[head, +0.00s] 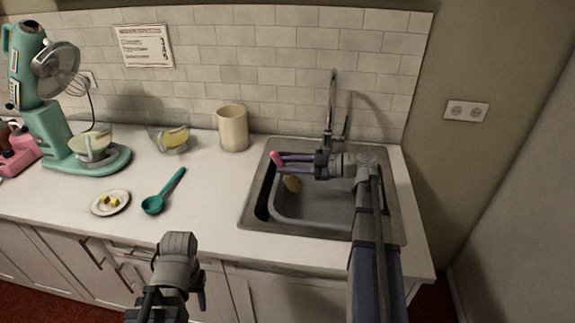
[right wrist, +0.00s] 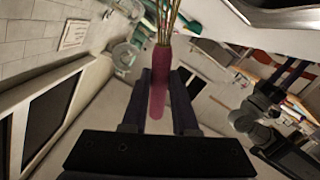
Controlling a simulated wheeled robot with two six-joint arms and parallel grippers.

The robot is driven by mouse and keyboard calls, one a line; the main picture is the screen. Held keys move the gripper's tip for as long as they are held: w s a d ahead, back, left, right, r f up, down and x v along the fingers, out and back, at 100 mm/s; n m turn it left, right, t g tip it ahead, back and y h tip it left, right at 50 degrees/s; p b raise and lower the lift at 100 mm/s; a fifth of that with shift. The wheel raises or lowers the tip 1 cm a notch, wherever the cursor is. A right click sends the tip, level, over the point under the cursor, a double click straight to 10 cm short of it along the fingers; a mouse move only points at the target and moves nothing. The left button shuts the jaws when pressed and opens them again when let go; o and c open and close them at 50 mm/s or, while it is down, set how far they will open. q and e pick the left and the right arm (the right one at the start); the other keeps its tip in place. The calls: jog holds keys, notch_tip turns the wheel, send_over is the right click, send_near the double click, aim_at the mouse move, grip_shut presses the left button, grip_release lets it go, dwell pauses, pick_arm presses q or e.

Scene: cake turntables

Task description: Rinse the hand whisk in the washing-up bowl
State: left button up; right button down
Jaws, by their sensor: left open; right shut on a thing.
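My right gripper (head: 288,161) is shut on the pink handle of the hand whisk (head: 277,158), above the left part of the sink. In the right wrist view the whisk's pink handle (right wrist: 158,85) stands between the fingers of the gripper (right wrist: 162,95), with its wires running out of the top edge. The wires are not clear in the head view. A grey bowl (head: 325,208), seemingly the washing-up bowl, sits in the sink (head: 300,229), below the gripper. My left gripper (head: 190,290) is open and empty in front of the counter; its fingers are mostly hidden.
The tap (head: 331,105) stands behind the sink. A green ladle (head: 165,192), a plate (head: 99,207), a glass bowl (head: 170,139), a cream jar (head: 233,128) and a green mixer (head: 55,135) stand left. Counter right of the ladle is clear.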

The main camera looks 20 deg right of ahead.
notch_tip(320, 180, down, 13)
jog(key=b, duration=1.2)
jog(key=shift+r, duration=0.2)
dwell(2.0)
notch_tip(320, 180, up, 19)
jog(key=p, duration=1.9)
dwell(1.3)
